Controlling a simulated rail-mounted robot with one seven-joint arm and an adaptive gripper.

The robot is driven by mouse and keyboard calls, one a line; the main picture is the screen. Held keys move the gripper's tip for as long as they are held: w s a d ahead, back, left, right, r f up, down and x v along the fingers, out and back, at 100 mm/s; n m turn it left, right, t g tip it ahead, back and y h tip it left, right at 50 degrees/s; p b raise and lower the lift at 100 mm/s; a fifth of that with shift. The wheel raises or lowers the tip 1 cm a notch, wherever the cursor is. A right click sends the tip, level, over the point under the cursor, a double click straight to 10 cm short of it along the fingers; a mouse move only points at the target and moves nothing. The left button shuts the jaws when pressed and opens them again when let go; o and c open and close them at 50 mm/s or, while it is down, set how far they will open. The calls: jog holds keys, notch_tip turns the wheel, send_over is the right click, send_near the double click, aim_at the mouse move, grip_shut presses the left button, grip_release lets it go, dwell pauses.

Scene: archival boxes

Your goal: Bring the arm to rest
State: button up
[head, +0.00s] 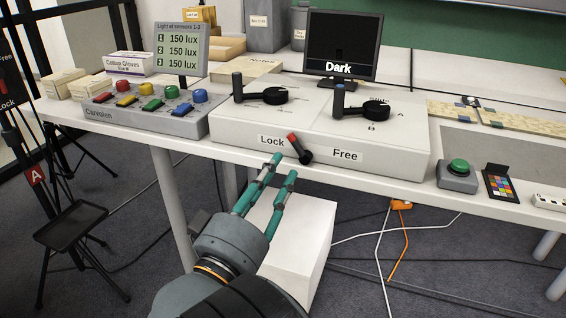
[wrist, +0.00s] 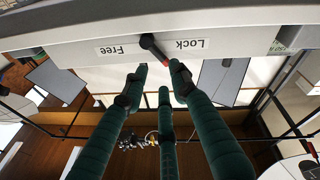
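My gripper (head: 283,168) has teal fingers and points at the front of the white control box (head: 228,127). Its fingertips are spread apart with nothing seen between them, just below and left of a black lever with a red tip (head: 298,148). The lever tilts up and left, towards the "Lock" label (head: 271,140) and away from the "Free" label (head: 345,155). In the wrist view my gripper (wrist: 160,72) shows three separate fingers, and the lever (wrist: 151,46) lies close beyond the tips. I cannot tell whether a finger touches it.
Two black rotary handles (head: 264,95) (head: 362,110) with upright knobs sit on the box. A "Dark" monitor (head: 341,45) stands behind. A button panel (head: 150,106) is left, a green button (head: 459,168) right. A white block (head: 300,235) stands under the table, close behind my gripper.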

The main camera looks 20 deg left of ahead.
aim_at(296, 144)
jog(key=shift+s, duration=0.1)
jog(key=x, duration=0.7)
jog(key=shift+w+d, duration=0.1)
jog(key=shift+w, duration=0.1)
jog(key=shift+d+r+m+h, duration=0.15)
jog(key=shift+m+h, duration=0.15)
jog(key=shift+m, duration=0.6)
jog(key=shift+r, duration=0.1)
